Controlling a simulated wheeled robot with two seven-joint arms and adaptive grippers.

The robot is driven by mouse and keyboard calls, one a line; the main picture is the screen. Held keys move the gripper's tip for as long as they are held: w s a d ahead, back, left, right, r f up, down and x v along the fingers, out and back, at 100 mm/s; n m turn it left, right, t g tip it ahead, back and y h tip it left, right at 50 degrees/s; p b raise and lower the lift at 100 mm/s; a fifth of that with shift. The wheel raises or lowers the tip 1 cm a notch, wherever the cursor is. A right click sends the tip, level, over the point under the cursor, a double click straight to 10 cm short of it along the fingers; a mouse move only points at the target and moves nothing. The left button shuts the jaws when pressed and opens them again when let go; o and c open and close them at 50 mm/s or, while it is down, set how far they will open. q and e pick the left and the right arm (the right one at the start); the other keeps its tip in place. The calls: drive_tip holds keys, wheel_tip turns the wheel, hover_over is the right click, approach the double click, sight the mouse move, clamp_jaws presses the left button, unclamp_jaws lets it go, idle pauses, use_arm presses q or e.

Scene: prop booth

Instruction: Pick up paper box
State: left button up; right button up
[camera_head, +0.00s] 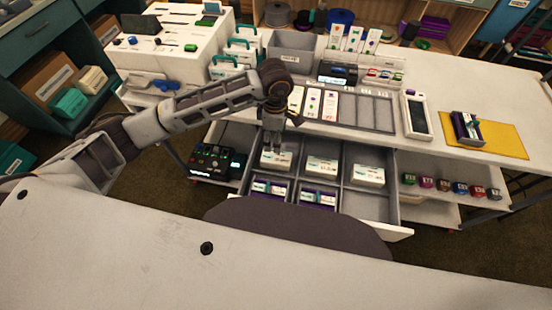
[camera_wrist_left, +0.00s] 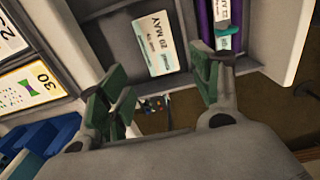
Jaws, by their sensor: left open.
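An open drawer (camera_head: 392,212) with compartments holds three white paper boxes with printed labels in its back row: left (camera_head: 276,160), middle (camera_head: 321,166) and right (camera_head: 368,175). My left gripper (camera_head: 273,139) points down over the left box and overlaps its back edge in the head view. In the left wrist view, a white box with "20 MAY" on it (camera_wrist_left: 160,44) lies in its compartment, beyond the open fingers of my gripper (camera_wrist_left: 157,72). Nothing is between the fingers. My right gripper is not in view.
Two purple-and-white packs (camera_head: 268,188) (camera_head: 318,196) fill front compartments; the front right one is empty. The white table (camera_head: 465,85) above the drawer carries a grey card tray (camera_head: 362,110), a handheld device (camera_head: 417,115) and a yellow mat (camera_head: 500,140). Small coloured rolls (camera_head: 443,184) stand right.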

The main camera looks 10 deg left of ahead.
use_arm(q)
hover_over(276, 157)
drive_tip(key=f, duration=0.7)
drive_tip(key=shift+s+f, duration=0.2)
drive_tip(key=shift+f, duration=0.6)
drive_tip(key=shift+f, duration=0.1)
drive_tip(key=shift+w+f+p, duration=0.2)
drive_tip(key=shift+f+p, duration=0.25)
drive_tip(key=shift+f, duration=2.05)
drive_tip(key=shift+c, duration=0.3)
drive_tip(key=c, duration=0.4)
